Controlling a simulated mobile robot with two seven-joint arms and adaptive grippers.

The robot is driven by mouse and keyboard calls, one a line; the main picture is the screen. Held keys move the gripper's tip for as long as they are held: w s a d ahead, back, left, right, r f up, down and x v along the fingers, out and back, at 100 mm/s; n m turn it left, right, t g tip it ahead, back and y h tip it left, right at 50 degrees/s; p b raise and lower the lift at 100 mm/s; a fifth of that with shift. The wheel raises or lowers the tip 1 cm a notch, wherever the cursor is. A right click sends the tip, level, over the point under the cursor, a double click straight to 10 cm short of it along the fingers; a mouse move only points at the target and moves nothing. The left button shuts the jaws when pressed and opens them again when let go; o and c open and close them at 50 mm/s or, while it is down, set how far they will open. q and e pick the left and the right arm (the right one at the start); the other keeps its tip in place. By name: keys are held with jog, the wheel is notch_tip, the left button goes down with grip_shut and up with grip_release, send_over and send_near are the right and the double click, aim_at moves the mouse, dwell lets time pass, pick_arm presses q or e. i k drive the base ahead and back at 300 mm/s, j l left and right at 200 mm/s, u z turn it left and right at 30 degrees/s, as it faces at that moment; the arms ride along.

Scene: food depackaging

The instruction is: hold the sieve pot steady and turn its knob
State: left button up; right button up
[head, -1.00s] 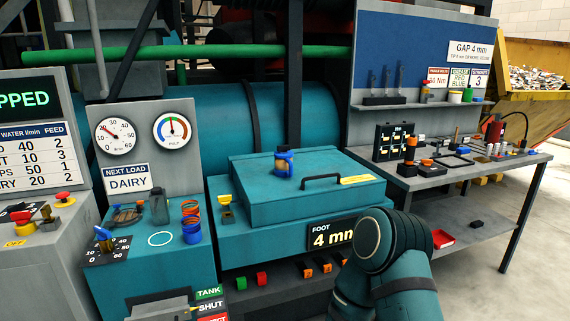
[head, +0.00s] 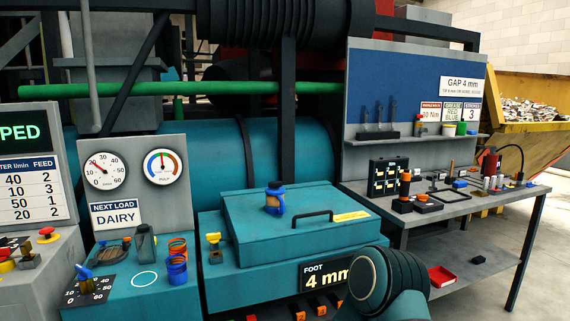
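A small blue jar-like pot with a dark top (head: 275,198) stands upright on the teal lid (head: 250,235); it may be the sieve pot, but its knob is too small to make out. A blue pointer knob (head: 84,272) sits on a dark numbered dial (head: 88,290) at the lower left. Stacked orange and blue rings (head: 177,262) stand on the teal ledge. Neither of my grippers is in view. A teal link of my arm rises at the bottom, right of the middle, with its gripper out of frame. Nothing in view touches the pot.
A dark handle (head: 312,216) lies on the lid near the pot. A dark bottle (head: 146,242) and a white ring (head: 144,279) are on the left ledge. A grey bench (head: 440,210) with several small tools stands at right. A red tray (head: 441,277) is on its lower shelf.

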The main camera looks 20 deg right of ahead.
aim_at(274, 186)
jog(key=i+l+u, duration=0.15)
jog(key=l, duration=0.8)
jog(key=l+u, duration=0.15)
jog(key=l, duration=0.85)
